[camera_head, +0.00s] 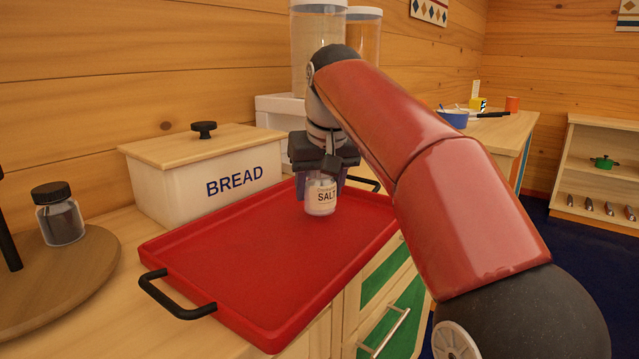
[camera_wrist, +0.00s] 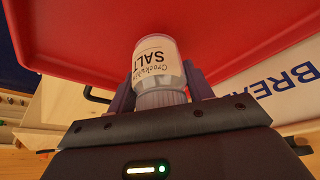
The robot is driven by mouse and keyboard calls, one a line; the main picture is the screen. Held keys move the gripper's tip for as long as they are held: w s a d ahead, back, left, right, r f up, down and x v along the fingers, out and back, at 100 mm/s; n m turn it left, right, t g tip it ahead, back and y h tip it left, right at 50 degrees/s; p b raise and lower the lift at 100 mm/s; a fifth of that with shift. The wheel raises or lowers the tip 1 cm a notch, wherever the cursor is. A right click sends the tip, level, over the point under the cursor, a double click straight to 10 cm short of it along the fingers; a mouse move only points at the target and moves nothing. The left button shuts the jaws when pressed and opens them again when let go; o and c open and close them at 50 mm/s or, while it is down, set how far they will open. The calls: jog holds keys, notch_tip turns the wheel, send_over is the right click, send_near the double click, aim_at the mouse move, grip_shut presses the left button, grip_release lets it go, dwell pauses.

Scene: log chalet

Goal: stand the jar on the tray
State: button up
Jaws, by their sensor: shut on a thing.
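The jar (camera_head: 321,197) is a small pale jar labelled SALT. It is upright in the head view, over the far part of the red tray (camera_head: 250,250). My gripper (camera_head: 321,181) is above it with its fingers down either side, shut on the jar's upper part. In the wrist view the jar (camera_wrist: 158,66) sits between the two fingers of my gripper (camera_wrist: 165,92), with the red tray (camera_wrist: 240,30) behind it. I cannot tell whether the jar's base touches the tray or is slightly above it.
A white BREAD box (camera_head: 210,190) with a wooden lid stands behind the tray. A dark-lidded jar (camera_head: 60,215) stands on a round wooden board (camera_head: 75,270) at left. Clear canisters (camera_head: 318,50) stand at the back. The tray's near and middle parts are bare.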

jog(key=shift+f+b, duration=0.45)
jog(key=shift+f, duration=0.1)
jog(key=o, duration=1.3)
